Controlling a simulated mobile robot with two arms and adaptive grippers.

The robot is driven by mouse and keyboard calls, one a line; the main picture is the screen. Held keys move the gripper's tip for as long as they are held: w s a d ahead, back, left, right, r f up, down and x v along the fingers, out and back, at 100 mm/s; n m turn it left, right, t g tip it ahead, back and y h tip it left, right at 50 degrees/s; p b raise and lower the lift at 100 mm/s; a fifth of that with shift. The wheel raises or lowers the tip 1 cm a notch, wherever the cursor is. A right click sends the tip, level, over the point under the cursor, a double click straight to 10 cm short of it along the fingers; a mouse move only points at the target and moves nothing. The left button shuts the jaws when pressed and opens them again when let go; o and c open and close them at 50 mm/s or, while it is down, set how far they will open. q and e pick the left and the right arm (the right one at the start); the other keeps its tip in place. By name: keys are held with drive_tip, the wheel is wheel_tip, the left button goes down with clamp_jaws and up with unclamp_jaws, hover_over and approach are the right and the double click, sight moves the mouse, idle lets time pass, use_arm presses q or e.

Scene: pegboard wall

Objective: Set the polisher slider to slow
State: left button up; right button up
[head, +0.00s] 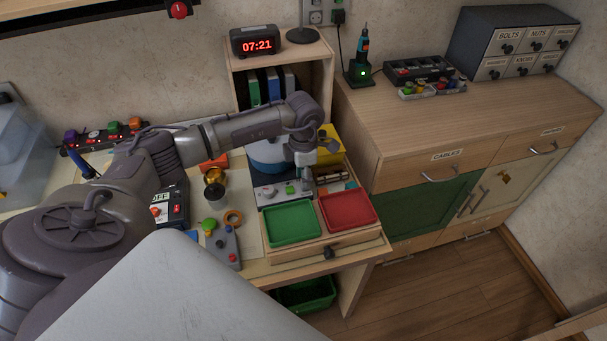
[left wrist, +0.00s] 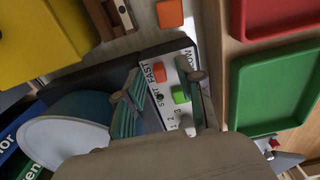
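The polisher (head: 270,152) has a blue drum and a pale front panel (head: 268,197). It stands at the back of the bench, behind the green tray. In the left wrist view the panel (left wrist: 170,116) carries the word FAST, a partly hidden word ending in LOW, and START. An orange control (left wrist: 159,72) and a green control (left wrist: 180,94) sit on it; I cannot tell for certain which is the slider. My left gripper (head: 302,168) is over the panel, and its fingers (left wrist: 163,80) are apart, with the controls showing between them. My right gripper is not in view.
A green tray (head: 291,222) and a red tray (head: 347,207) lie just in front of the polisher. A yellow box (head: 328,145) stands behind. A control box with a red switch (head: 172,205) and a grey button box (head: 223,246) are on the left.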

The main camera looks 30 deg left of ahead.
use_arm(q)
drive_tip(key=shift+f, duration=0.15)
drive_tip(key=shift+c, duration=0.3)
clamp_jaws()
drive_tip(key=shift+s+d, duration=0.85)
drive_tip(key=shift+d, duration=0.2)
